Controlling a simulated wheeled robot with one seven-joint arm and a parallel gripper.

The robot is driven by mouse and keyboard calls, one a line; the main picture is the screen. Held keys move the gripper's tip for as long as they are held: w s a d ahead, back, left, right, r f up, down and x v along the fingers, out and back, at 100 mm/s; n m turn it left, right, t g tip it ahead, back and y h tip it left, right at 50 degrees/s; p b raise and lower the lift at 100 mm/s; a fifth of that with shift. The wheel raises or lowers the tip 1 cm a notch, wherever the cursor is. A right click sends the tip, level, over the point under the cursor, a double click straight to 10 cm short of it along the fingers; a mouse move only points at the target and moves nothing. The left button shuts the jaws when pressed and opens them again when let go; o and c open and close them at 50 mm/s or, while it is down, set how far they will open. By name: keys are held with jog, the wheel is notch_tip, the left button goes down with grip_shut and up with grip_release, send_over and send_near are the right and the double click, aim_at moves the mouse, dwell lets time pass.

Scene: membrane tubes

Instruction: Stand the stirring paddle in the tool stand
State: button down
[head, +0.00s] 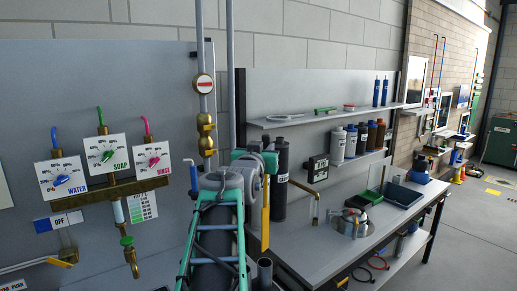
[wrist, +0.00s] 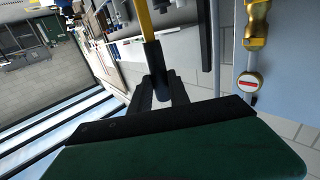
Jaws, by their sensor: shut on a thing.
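The stirring paddle (head: 265,222) hangs nearly upright in the head view, its yellow part below my gripper (head: 268,162). In the wrist view, my gripper (wrist: 160,92) is shut on the paddle's black section, and its yellow part (wrist: 142,18) runs out of the top edge. The paddle's far end is not clear in either view. A dark open-topped tube (head: 265,268) stands below the paddle at the bottom edge of the head view. It may be the tool stand, but I cannot tell for sure. The paddle's lower end appears above the tube.
A tall dark cylinder (head: 279,180) stands behind the paddle. Shelves with bottles, wall pipes and a dial panel (head: 108,155) surround my arm.

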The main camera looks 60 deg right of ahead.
jog(key=shift+s+f+b, duration=0.1)
jog(key=shift+f+b, duration=0.05)
jog(key=shift+b, duration=0.35)
notch_tip(320, 180, down, 3)
jog(key=b, duration=0.4)
jog(key=shift+a+f, duration=0.15)
jog(key=shift+b, duration=0.95)
dwell(0.6)
jog(key=b, duration=0.8)
send_over(265, 196)
jog(key=v, duration=0.2)
jog(key=shift+f, duration=3.45)
jog(key=shift+f+b, duration=2.3)
jog(key=shift+f, duration=0.25)
jog(key=c, duration=1.1)
grip_release()
jog(key=shift+c, duration=0.2)
